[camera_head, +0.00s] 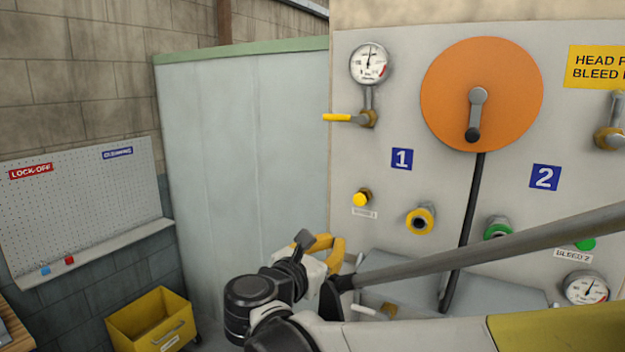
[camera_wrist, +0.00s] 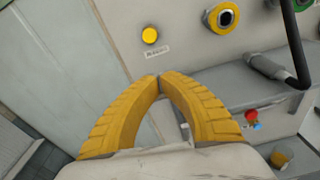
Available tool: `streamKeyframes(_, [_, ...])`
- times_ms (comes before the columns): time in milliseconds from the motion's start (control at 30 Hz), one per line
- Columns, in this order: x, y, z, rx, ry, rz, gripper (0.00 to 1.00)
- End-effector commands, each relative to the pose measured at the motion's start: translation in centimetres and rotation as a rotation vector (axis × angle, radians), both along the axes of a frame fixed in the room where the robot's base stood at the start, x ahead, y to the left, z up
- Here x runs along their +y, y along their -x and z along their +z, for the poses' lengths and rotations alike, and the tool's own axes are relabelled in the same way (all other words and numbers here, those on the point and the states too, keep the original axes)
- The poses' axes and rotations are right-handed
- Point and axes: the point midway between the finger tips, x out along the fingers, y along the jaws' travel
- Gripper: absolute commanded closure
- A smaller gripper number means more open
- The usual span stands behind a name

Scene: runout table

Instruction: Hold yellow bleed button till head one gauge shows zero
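The yellow bleed button (camera_head: 360,199) sits on the grey panel below the blue "1" sign, with a small label under it. It also shows in the wrist view (camera_wrist: 150,35), above my fingertips. The head one gauge (camera_head: 370,63) is at the panel's upper left; its needle points about straight up, and its figures are too small to read. My gripper (camera_head: 328,243) has yellow fingers and is below and left of the button in the head view. In the wrist view my gripper (camera_wrist: 159,78) has its tips together, with nothing between them, apart from the button.
A yellow-ringed port (camera_head: 420,221) is right of the button. A yellow-handled valve (camera_head: 340,117) is under the gauge. A black hose (camera_head: 467,215) hangs from the orange disc (camera_head: 482,95). A grey ledge (camera_wrist: 225,88) juts out below the panel. A yellow bin (camera_head: 152,320) stands lower left.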

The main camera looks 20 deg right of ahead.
Motion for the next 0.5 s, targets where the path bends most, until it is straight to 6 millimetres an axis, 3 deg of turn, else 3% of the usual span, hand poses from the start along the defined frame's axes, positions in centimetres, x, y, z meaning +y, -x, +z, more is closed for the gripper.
streamKeyframes(33, [0.4,-0.4,1.7,0.016,0.051,0.004,1.0])
streamKeyframes(133, [0.8,-0.9,3.0,0.039,0.124,0.008,1.0])
streamKeyframes(500, [1.0,-1.0,3.3,0.05,0.155,0.008,1.0])
